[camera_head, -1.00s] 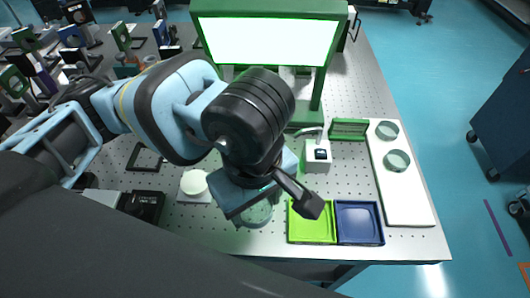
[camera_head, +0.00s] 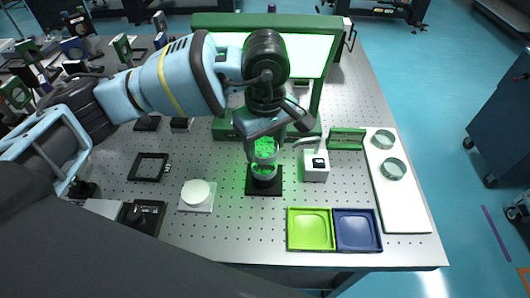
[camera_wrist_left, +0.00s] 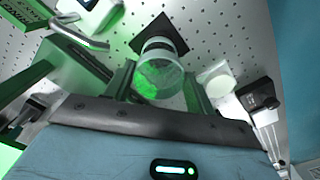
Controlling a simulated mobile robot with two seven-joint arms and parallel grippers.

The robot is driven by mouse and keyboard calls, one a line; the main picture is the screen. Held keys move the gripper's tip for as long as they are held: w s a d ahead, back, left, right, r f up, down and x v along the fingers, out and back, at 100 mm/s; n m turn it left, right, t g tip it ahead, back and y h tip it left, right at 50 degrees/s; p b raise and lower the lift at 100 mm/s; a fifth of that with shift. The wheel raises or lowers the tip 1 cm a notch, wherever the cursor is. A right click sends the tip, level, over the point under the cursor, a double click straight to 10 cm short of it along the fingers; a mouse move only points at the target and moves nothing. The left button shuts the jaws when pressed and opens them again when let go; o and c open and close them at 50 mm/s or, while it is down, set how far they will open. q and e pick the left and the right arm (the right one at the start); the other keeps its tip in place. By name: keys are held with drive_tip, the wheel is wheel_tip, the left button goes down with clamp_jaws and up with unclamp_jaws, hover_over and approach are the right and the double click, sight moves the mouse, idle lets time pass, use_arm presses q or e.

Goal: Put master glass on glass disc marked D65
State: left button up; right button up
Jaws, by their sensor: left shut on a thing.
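My left gripper (camera_head: 266,143) is shut on a round clear glass (camera_head: 265,151), seemingly the master glass, tinted green by the lit panel behind. It is held upright over a second glass disc (camera_head: 264,171) on a black square mat (camera_head: 275,188). In the left wrist view the held glass (camera_wrist_left: 160,80) sits between the fingers (camera_wrist_left: 159,84), and the lower disc (camera_wrist_left: 158,46) shows just beyond it on the black mat (camera_wrist_left: 150,33). I cannot tell whether the two glasses touch. No D65 marking is readable. My right gripper is not in view.
A green-framed light panel (camera_head: 318,106) stands behind. A small white device (camera_head: 316,167) is close to the right. A white board (camera_head: 400,205) with two glass discs (camera_head: 393,169) lies further right. Green (camera_head: 310,244) and blue (camera_head: 357,246) trays are in front. A white round piece (camera_head: 196,192) is left.

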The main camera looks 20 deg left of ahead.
sight(265, 148)
use_arm(q)
drive_tip(key=shift+f, duration=1.7)
drive_tip(key=shift+f, duration=0.15)
drive_tip(key=o, duration=1.1)
wheel_tip(265, 148, up, 12)
drive_tip(key=shift+r, duration=0.15)
